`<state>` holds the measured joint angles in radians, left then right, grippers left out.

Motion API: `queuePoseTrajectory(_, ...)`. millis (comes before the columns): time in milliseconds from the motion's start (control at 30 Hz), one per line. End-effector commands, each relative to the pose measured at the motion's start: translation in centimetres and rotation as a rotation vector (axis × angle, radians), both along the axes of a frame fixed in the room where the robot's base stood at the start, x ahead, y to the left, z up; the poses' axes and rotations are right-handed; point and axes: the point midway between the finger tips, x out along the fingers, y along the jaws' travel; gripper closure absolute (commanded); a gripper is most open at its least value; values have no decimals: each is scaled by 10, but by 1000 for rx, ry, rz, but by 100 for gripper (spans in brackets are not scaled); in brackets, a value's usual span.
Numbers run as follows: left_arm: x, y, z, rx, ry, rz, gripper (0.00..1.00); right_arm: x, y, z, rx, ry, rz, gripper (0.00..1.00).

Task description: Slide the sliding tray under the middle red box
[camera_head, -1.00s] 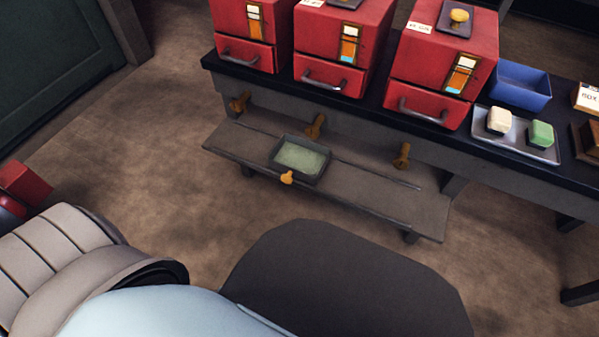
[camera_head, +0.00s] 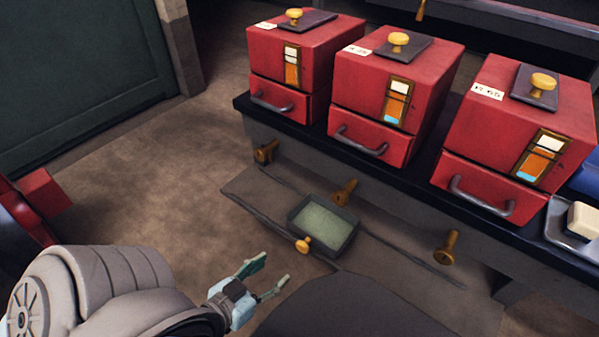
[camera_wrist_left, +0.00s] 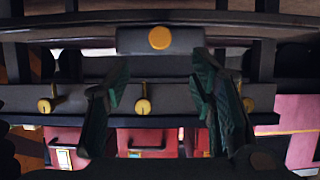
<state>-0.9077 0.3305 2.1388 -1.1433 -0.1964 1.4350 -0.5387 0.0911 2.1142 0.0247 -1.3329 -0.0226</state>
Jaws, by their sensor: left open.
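The sliding tray (camera_head: 349,243) is a dark, shallow tray with a pale green inside and a brass knob (camera_head: 303,244) on its front. It rests on the low railed shelf (camera_head: 400,256), near the middle brass spigot and slightly left of it in the head view. The middle red box (camera_head: 447,75) stands on the bench above. My left gripper (camera_head: 275,270) is open and empty, in front of the knob and apart from it. In the left wrist view, the tray front (camera_wrist_left: 130,40) and knob lie beyond the open fingers (camera_wrist_left: 160,65). My right gripper is out of view.
Red boxes stand left (camera_head: 318,50) and right (camera_head: 550,110) of the middle one. Brass spigots (camera_head: 266,151) stick out below the bench edge. The shelf is clear on both sides of the tray. A red object (camera_head: 45,193) is at the far left.

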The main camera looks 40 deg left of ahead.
Motion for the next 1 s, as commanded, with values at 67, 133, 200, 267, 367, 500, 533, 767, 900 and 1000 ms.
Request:
queuePoseTrajectory(67,16,1,-5,-2,-4,4,50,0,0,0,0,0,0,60)
queuePoseTrajectory(133,33,1,-11,-4,-5,4,50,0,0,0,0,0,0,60)
queuePoseTrajectory(200,54,2,-18,-4,-5,4,50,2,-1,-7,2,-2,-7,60)
queuePoseTrajectory(267,70,2,-23,-3,-3,5,50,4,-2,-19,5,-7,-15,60)
queuePoseTrajectory(367,91,2,-32,-3,-2,3,50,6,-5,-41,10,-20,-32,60)
queuePoseTrajectory(500,107,3,-41,-1,-1,1,50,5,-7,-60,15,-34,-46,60)
queuePoseTrajectory(533,109,3,-42,-1,-1,1,50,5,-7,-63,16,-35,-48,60)
queuePoseTrajectory(767,113,2,-46,-1,0,1,50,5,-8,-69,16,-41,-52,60)
queuePoseTrajectory(900,113,2,-46,-1,0,1,56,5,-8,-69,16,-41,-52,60)
queuePoseTrajectory(1000,113,2,-46,-1,0,1,72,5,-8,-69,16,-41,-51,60)
